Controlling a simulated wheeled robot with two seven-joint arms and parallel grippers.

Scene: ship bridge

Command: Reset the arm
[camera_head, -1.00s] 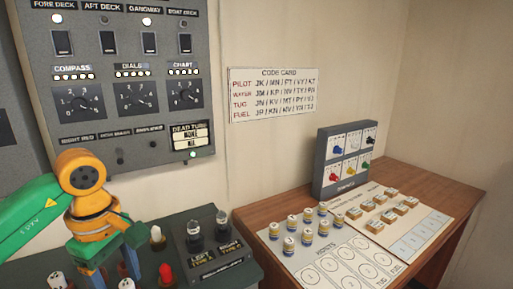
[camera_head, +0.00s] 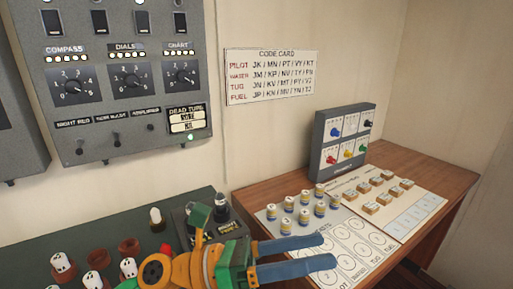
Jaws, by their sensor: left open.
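My left gripper (camera_head: 328,250) is orange and green with two blue fingers. It is low in the middle of the head view, with the fingers pointing right and a gap between them. They are open and hold nothing. They show in front of the pale sheet with printed circles (camera_head: 357,247) on the wooden desk. The gripper body covers part of the dark console with its levers. I cannot tell its height above the desk. My right gripper is not in view.
White-and-blue cylinders (camera_head: 303,215) and wooden tiles (camera_head: 376,193) stand on the desk (camera_head: 425,172). A grey box with coloured knobs (camera_head: 343,139) stands behind them. White-topped pieces (camera_head: 93,282) stand on the dark green console (camera_head: 85,235). A grey switch panel (camera_head: 120,60) and code card (camera_head: 270,76) hang on the wall.

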